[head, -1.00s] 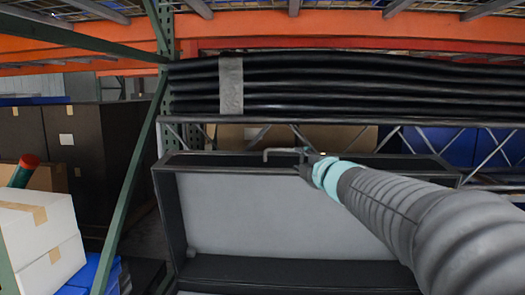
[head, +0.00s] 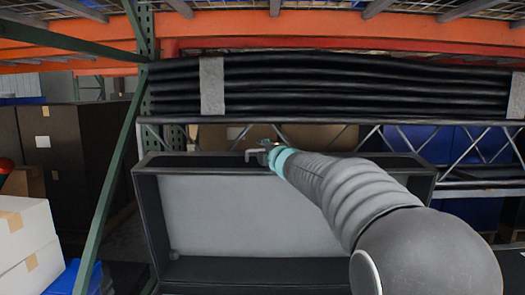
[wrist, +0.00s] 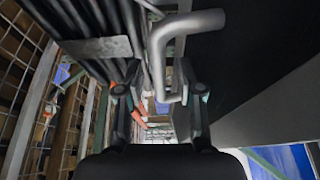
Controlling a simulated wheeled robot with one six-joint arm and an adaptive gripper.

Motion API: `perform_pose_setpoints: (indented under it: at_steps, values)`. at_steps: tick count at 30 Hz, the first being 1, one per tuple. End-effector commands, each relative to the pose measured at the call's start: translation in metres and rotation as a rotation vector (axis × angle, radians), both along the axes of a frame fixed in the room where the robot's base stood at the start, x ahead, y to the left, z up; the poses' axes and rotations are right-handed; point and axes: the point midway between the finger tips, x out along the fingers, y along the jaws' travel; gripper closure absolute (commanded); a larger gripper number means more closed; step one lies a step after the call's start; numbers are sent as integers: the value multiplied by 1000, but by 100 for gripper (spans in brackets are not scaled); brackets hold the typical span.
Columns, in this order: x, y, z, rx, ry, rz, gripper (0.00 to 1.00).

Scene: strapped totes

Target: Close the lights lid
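The lights lid (head: 250,215) stands raised in the head view, with a pale grey inner face and a black frame. A bent grey bar handle (head: 252,153) sticks out at its top edge. It also shows large in the wrist view (wrist: 168,45). My gripper (head: 264,150) is at the top edge, beside the handle. In the wrist view my gripper (wrist: 159,85) has its two dark fingers apart. The handle's lower bend appears between the fingers; I cannot tell if they touch it. The inside of the tote below is mostly out of view.
Black bundled tubes with a grey strap (head: 212,86) lie on the rack above the lid. A green rack post (head: 112,175) stands to the left. White boxes (head: 25,240) are at lower left. An orange beam (head: 350,30) crosses the top.

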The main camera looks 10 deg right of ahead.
Motion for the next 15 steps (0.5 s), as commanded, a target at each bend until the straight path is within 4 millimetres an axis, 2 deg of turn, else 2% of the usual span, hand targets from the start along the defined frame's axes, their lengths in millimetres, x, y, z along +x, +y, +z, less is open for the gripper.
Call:
perform_pose_setpoints:
  at_steps: [9, 10, 14, 15]
  values:
    - [2, 0, 0, 0, -1, 0, 63]
    - [2, 0, 0, 0, -1, 0, 68]
    - [2, 1, 0, 0, 0, 0, 100]
    - [2, 1, 0, 0, 0, 0, 100]
